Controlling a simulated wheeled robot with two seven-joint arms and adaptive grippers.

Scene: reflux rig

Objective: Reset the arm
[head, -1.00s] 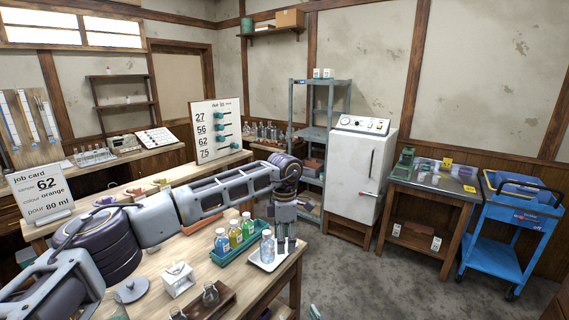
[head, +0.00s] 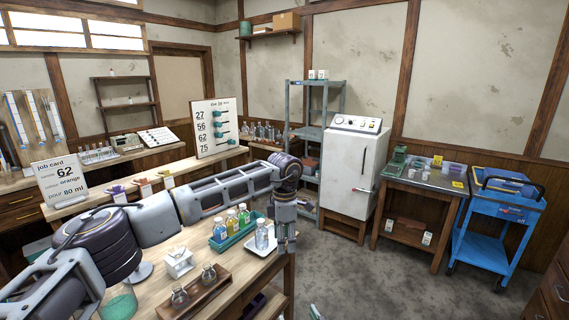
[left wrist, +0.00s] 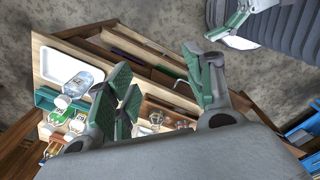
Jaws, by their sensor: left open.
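My left gripper (head: 286,238) hangs at the bench's right end, fingers down, beside a white tray (head: 253,250). In the left wrist view its green-padded fingers (left wrist: 165,85) are spread with nothing between them.
A teal rack (head: 222,246) with several coloured bottles and a wooden rack (head: 192,303) with glass bottles stand on the bench. A job card (head: 58,181) stands at left. A white cabinet (head: 354,170), side table (head: 425,178) and blue cart (head: 495,228) stand beyond open grey floor (head: 370,280).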

